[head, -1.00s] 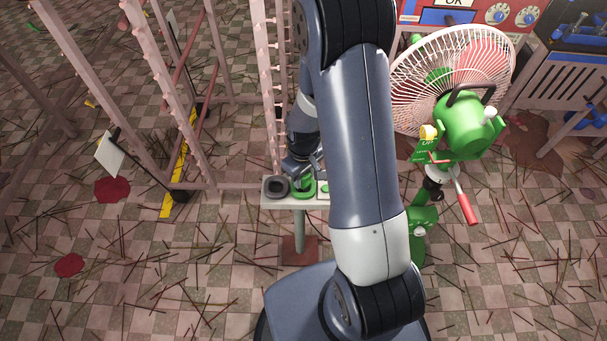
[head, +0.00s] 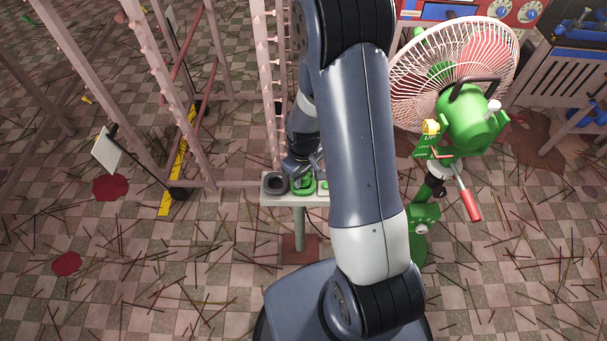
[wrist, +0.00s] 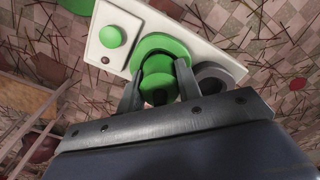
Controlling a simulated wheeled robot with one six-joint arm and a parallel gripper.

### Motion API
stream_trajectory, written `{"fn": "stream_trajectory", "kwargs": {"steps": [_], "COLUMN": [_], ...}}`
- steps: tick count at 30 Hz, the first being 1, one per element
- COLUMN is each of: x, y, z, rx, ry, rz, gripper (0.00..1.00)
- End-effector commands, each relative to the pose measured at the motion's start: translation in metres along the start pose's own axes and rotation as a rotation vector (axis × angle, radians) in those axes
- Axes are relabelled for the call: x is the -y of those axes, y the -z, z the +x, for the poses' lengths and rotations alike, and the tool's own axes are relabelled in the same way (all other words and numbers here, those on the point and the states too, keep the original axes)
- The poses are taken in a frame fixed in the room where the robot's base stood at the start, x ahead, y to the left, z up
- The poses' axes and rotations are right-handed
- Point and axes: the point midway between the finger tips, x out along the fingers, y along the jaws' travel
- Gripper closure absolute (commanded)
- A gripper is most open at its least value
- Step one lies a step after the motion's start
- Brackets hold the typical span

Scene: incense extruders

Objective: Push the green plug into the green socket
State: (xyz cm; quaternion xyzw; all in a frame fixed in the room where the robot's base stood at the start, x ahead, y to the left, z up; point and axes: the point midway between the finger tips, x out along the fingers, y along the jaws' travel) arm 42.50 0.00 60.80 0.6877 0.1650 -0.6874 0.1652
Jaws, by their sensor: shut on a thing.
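The green plug (wrist: 157,82) is between the two fingers of my gripper (wrist: 158,85), which is shut on it. The green socket (wrist: 163,46) is a green ring on a pale panel (wrist: 225,52), directly beyond the plug in the wrist view. The plug overlaps the socket ring there; how deep it sits cannot be told. In the head view my gripper (head: 302,172) is over the panel, with the green socket (head: 304,187) just below it. My arm hides the panel's right part.
A dark grey round socket (head: 274,183) sits beside the green one. A green button (wrist: 112,36) is on the panel's other side. A pink rack (head: 200,120) stands left. A green fan (head: 465,115) stands right. Thin sticks litter the floor.

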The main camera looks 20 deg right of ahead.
Motion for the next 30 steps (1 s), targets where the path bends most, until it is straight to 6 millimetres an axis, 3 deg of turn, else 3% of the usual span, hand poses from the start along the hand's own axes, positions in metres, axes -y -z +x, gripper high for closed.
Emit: {"fn": "stream_trajectory", "kwargs": {"steps": [3,4,13,23,30], "x": [0.0,0.0,0.0,0.0,-0.001], "y": [0.0,0.0,0.0,0.0,0.001], "z": [0.004,0.003,0.002,-0.005,-0.047], "rx": [0.0,0.0,0.0,-0.001,-0.005], "ry": [0.0,0.0,0.0,0.0,-0.003], "rz": [0.0,0.0,0.0,0.0,0.0], "gripper": [0.9,0.66,0.42,0.42,0.42]}}
